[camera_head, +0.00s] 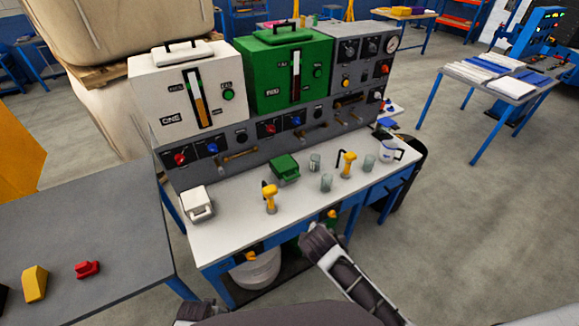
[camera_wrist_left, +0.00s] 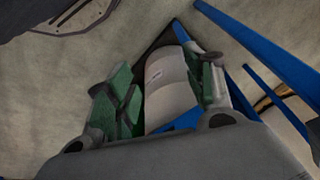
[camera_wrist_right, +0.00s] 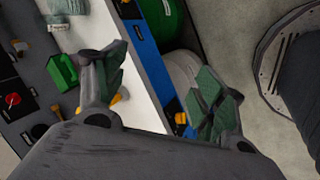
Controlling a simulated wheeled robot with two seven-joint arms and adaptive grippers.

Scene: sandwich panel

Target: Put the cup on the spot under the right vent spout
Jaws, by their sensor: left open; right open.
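Three small clear cups stand on the white bench top in the head view: one at the back (camera_head: 315,162), one in front (camera_head: 326,183) and one at the right (camera_head: 370,162). A larger white handled vessel (camera_head: 388,150) stands near the right end. A yellow fitting (camera_head: 348,163) with a dark hooked piece rises between the cups; I cannot tell which part is the right vent spout. The target spot is not distinguishable. My right gripper (camera_wrist_right: 160,85) is open and empty by the bench's front edge. My left gripper (camera_wrist_left: 160,100) is open and empty, its fingers framing a background drum.
White (camera_head: 145,112) and green (camera_head: 265,85) tank units stand behind. A grey table (camera_head: 110,235) is at left.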

